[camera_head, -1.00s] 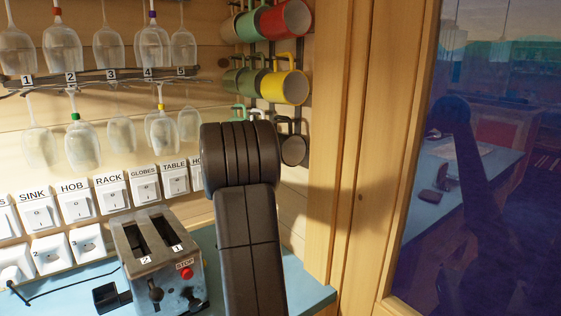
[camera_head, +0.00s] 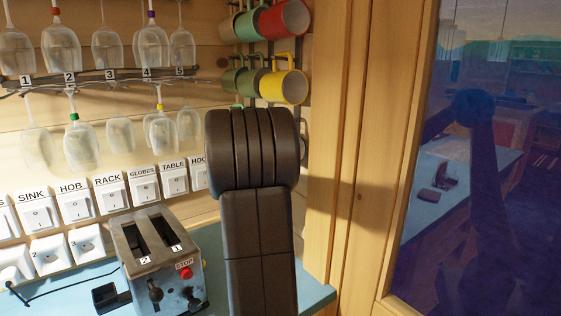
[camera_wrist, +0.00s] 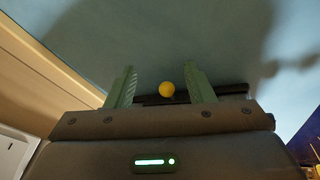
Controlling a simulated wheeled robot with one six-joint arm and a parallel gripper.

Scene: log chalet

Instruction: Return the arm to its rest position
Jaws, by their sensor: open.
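My arm (camera_head: 256,190) stands upright in the middle of the head view, its dark joint in front of the wall. My gripper (camera_wrist: 160,70) shows only in the wrist view. Its two green fingers are apart, with nothing held. A small yellow round thing (camera_wrist: 167,89) shows between the fingers in the picture, in front of a dark bar (camera_wrist: 232,89). Its distance is hard to tell. Behind it is a plain blue-grey surface (camera_wrist: 190,30) with soft shadows.
A metal toaster (camera_head: 160,255) stands on the blue counter (camera_head: 313,291), left of my arm. Hanging glasses (camera_head: 82,140), labelled switches (camera_head: 75,203) and mugs (camera_head: 284,86) line the wall. A wooden post (camera_head: 345,160) and a dark reflective window (camera_head: 480,180) lie to the right.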

